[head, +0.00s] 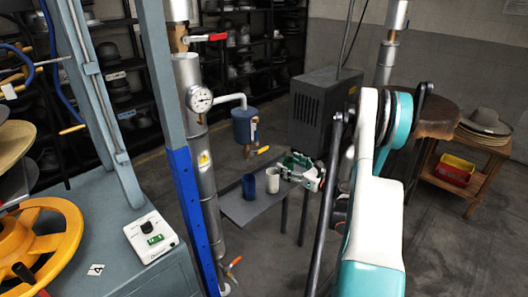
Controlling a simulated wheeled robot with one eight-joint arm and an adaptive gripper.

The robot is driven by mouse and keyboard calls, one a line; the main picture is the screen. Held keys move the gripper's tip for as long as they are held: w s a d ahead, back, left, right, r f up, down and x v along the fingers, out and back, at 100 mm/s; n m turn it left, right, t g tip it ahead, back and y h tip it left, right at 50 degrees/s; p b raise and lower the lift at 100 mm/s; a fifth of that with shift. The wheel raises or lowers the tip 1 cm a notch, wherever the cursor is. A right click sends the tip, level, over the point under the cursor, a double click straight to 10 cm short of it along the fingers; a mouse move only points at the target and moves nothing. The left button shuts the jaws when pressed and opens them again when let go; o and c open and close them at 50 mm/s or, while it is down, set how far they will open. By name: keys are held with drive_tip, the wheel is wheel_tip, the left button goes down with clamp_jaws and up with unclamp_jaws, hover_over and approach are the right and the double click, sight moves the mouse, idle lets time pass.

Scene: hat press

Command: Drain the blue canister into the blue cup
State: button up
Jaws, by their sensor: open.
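The blue canister (245,125) hangs from a bent grey pipe beside the vertical steel pipe. Under it is a small brass outlet with a yellow-handled valve (262,150). The blue cup (249,187) stands upright on a small grey table (238,211), below the canister. A white cup (272,180) stands just right of it. My gripper (291,169) is open beside the white cup, to the right of both cups and lower than the yellow handle. I cannot tell whether it touches the white cup. The insides of the cups are too small to make out.
A pressure gauge (199,99) and a red-handled valve (208,37) sit on the steel pipe (188,70). A dark grey cabinet (322,105) stands behind the table. A blue-grey press frame (160,80) fills the left. Open floor lies at the right.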

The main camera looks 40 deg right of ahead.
sight(264, 150)
drive_tip(key=w+b, duration=0.1)
drive_tip(key=w, duration=0.3)
drive_tip(key=w+b, duration=0.1)
drive_tip(key=w, duration=0.3)
drive_tip(key=w+a+b, duration=0.1)
drive_tip(key=w, duration=0.4)
drive_tip(key=shift+w, duration=0.1)
drive_tip(key=shift+r, duration=0.1)
drive_tip(key=c, duration=1.4)
